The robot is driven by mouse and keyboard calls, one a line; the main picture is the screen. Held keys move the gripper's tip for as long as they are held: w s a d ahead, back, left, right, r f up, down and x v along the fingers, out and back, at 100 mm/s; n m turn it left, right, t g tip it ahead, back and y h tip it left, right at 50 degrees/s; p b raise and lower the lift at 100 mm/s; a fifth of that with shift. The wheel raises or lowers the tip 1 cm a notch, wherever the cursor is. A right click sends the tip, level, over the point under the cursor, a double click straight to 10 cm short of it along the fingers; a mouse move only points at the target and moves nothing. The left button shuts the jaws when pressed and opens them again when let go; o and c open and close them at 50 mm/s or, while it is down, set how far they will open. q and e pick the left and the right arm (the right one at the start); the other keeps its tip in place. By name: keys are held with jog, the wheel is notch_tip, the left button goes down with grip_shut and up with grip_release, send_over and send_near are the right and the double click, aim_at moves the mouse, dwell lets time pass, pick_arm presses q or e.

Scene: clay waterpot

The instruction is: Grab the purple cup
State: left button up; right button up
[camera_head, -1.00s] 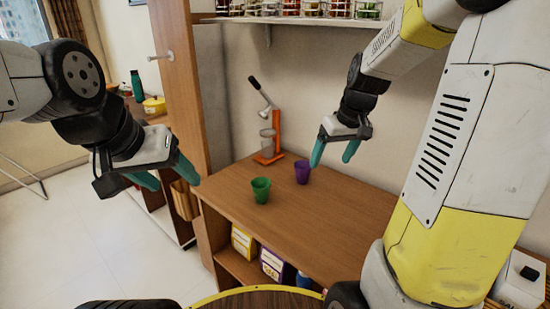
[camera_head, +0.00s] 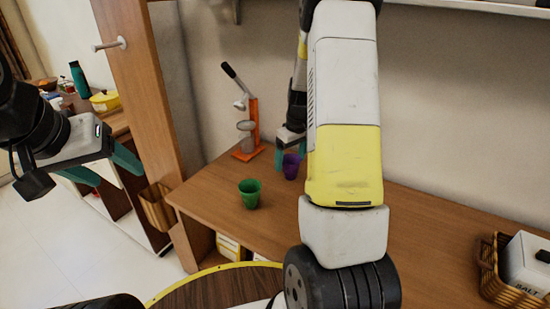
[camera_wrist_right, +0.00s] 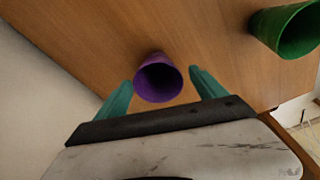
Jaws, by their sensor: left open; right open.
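The purple cup (camera_head: 291,166) stands on the wooden table, partly hidden by my right arm in the head view. In the right wrist view the purple cup (camera_wrist_right: 158,78) lies between the two teal fingers of my right gripper (camera_wrist_right: 162,92), with a visible gap on each side. My right gripper (camera_head: 289,146) is open and is mostly hidden behind its arm in the head view. My left gripper (camera_head: 100,172) is open and empty, off the table to the left.
A green cup (camera_head: 249,193) stands to the left of the purple cup; it also shows in the right wrist view (camera_wrist_right: 291,28). An orange juicer (camera_head: 249,127) stands behind. A basket (camera_head: 488,268) with a salt box is at the right. The table (camera_head: 420,225) is clear between.

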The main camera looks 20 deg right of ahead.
aim_at(290, 168)
jog(key=f, duration=0.4)
jog(key=shift+w, duration=0.2)
jog(key=c, duration=1.4)
jog(key=shift+r, duration=0.1)
